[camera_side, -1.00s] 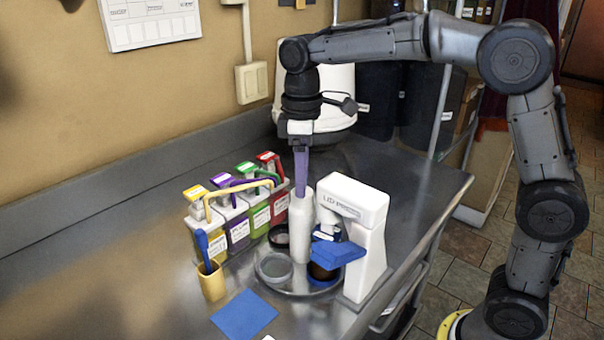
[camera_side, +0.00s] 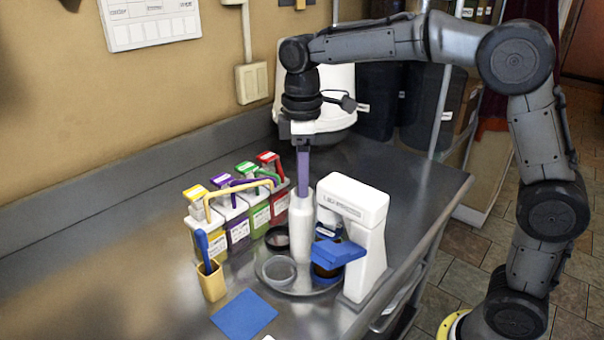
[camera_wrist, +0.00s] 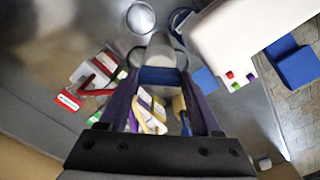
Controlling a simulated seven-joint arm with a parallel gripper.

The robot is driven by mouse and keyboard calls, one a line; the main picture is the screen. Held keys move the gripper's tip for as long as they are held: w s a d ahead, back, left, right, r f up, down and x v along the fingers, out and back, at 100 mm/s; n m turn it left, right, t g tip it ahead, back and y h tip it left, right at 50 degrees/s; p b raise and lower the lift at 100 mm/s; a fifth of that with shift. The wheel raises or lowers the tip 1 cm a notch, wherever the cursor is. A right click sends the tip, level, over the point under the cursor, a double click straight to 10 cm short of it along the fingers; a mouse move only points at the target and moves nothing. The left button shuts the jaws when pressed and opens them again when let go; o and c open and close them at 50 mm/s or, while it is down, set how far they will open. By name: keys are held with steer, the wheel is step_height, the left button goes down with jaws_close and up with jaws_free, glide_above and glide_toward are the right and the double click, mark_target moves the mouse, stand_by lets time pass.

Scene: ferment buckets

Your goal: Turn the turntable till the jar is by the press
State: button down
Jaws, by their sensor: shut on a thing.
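My gripper (camera_side: 303,190) points down and is shut on the neck of a white bottle-shaped post (camera_side: 300,228), which stands upright at the middle of the round metal turntable (camera_side: 300,291). The post also shows between the fingertips in the wrist view (camera_wrist: 160,50). A clear round glass vessel (camera_side: 279,270) sits at the turntable's front left. A dark brownish jar (camera_side: 325,271) with blue around it sits at the right, partly hidden under the blue arm of the white press (camera_side: 362,222). A black-rimmed round thing (camera_side: 277,239) is at the back left. Which vessel is the task's jar is unclear.
A rack of colour-labelled boxes (camera_side: 238,230) with raised handles stands close left of the turntable. A yellow cup with a blue-handled tool (camera_side: 212,285) and a flat blue sheet (camera_side: 245,315) lie at the front. The counter at the far left is clear.

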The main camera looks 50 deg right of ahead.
steer(key=shift+c, duration=0.4)
jaws_free()
step_height(320, 180, up, 14)
stand_by(0.6)
